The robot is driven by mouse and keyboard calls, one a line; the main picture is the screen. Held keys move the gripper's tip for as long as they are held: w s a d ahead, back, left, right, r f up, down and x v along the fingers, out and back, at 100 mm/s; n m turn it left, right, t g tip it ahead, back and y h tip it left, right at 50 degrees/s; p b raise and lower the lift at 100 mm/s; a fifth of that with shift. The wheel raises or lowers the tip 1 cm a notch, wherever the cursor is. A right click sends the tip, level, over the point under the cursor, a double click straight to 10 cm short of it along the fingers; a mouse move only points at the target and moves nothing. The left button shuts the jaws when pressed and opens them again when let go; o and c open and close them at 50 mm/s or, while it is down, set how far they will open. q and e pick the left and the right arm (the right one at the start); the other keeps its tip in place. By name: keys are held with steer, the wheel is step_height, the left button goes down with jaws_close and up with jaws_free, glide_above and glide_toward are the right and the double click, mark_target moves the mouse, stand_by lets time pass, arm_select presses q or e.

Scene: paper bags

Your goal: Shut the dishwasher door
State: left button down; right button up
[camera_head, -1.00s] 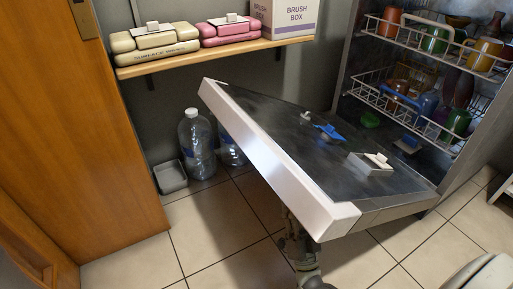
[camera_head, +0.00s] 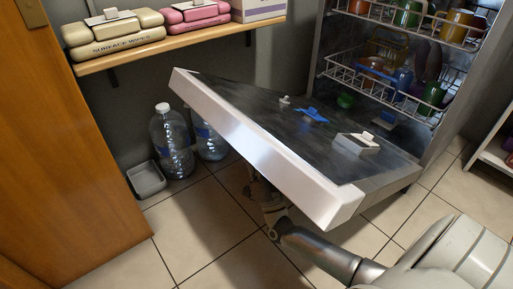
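The dishwasher door (camera_head: 265,149) hangs partly open at a slant, its pale front edge toward me. Its dark inner face (camera_head: 290,122) is turned up and carries a blue piece and a small white-lidded dispenser. The dishwasher (camera_head: 388,75) stands at the back right with its racks inside. My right arm comes in from the lower right and reaches under the door. My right gripper (camera_head: 256,188) is at the door's underside, mostly hidden by it, so its fingers cannot be made out. My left gripper is out of view.
The upper rack (camera_head: 400,22) and lower rack (camera_head: 385,78) hold several colourful cups and dishes. A wooden shelf (camera_head: 185,45) with wipe packs is at the upper left. Water bottles (camera_head: 170,142) and a grey tray (camera_head: 147,180) stand on the floor left of the door.

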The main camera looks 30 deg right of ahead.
steer(key=shift+w+r, duration=0.25)
steer(key=shift+w, duration=0.05)
steer(key=shift+c, duration=0.4)
steer(key=shift+h, duration=0.3)
jaws_close()
steer(key=shift+d+r, duration=0.1)
steer(key=shift+r, duration=0.05)
